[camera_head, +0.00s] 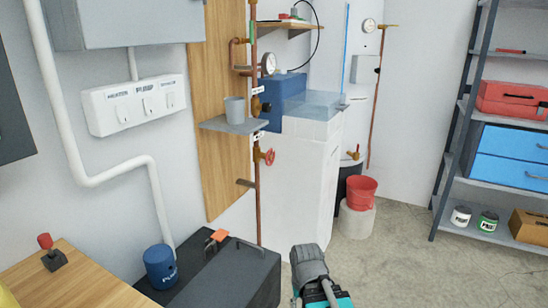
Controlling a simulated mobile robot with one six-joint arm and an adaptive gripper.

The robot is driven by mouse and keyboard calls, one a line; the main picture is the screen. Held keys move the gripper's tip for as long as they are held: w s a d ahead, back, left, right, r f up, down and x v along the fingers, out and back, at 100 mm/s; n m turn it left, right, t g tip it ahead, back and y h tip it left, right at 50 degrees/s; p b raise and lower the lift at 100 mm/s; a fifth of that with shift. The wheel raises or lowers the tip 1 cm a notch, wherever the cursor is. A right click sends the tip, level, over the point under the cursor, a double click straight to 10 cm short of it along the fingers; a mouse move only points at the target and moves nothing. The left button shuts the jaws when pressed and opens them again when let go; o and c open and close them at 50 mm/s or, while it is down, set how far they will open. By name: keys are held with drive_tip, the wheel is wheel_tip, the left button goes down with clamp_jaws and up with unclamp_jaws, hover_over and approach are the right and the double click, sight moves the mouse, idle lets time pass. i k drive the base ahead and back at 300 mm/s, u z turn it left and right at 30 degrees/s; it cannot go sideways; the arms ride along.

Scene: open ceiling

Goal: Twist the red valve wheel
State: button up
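The red valve wheel (269,157) is small and sits on a brass valve body at a vertical copper pipe (258,205). The wheel faces right, just below the grey shelf. A grey and teal part of my arm shows at the bottom centre of the view, well below and to the right of the wheel. No fingers can be made out there, so my gripper is not in view. Nothing touches the wheel.
A dark cabinet (232,280) stands below. A white pedestal (305,185) stands right of the pipe. A red bucket (361,192) is farther right. Concrete floor (400,270) is open at right.

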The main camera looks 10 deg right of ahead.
sight(268, 156)
drive_tip(key=k, duration=1.1)
drive_tip(key=z, duration=0.15)
drive_tip(key=i, duration=0.3)
drive_tip(key=z, duration=0.85)
drive_tip(key=i, duration=1.35)
drive_tip(key=u, duration=0.45)
drive_tip(key=i, duration=0.6)
drive_tip(key=u, duration=0.65)
